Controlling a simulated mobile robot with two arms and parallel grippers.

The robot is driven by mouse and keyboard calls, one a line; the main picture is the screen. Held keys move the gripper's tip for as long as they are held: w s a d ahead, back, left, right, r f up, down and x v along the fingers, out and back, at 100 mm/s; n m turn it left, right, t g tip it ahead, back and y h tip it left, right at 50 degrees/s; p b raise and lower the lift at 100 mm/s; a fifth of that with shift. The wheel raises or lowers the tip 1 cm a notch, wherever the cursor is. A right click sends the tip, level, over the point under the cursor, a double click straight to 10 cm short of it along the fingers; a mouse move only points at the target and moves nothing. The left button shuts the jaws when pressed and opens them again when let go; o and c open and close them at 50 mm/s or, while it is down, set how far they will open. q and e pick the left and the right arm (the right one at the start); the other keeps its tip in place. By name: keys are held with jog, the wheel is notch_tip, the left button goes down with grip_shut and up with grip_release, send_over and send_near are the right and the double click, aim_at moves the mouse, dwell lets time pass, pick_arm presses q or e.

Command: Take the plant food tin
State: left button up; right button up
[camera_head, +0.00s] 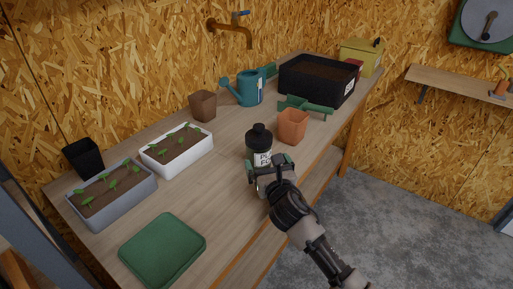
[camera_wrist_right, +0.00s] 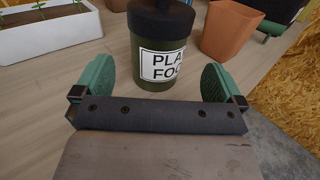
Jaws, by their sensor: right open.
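The plant food tin (camera_head: 259,143) stands upright on the bench, dark green with a black cap and a white label. In the right wrist view the tin (camera_wrist_right: 152,75) stands ahead of the gripper, its label facing me. My right gripper (camera_head: 269,163) is at the tin's near side. In the wrist view its two green fingers (camera_wrist_right: 160,80) are spread wide, one to each side of the tin, with gaps visible. The gripper hides the tin's lower part in the head view. My left gripper is not in view.
A white seedling tray (camera_head: 178,152) and a green pad (camera_head: 162,249) lie left. A teal watering can (camera_head: 249,88) and a black planter (camera_head: 318,80) stand behind.

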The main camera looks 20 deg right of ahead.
aim_at(262, 155)
jog(key=shift+w+r, duration=0.15)
jog(key=shift+w, duration=1.3)
jog(key=w, duration=0.4)
jog(key=shift+f, duration=0.2)
jog(key=shift+w, duration=0.5)
jog(key=shift+c, duration=1.6)
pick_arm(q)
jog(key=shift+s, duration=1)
pick_arm(e)
jog(key=c, duration=0.9)
jog(key=shift+r, duration=0.15)
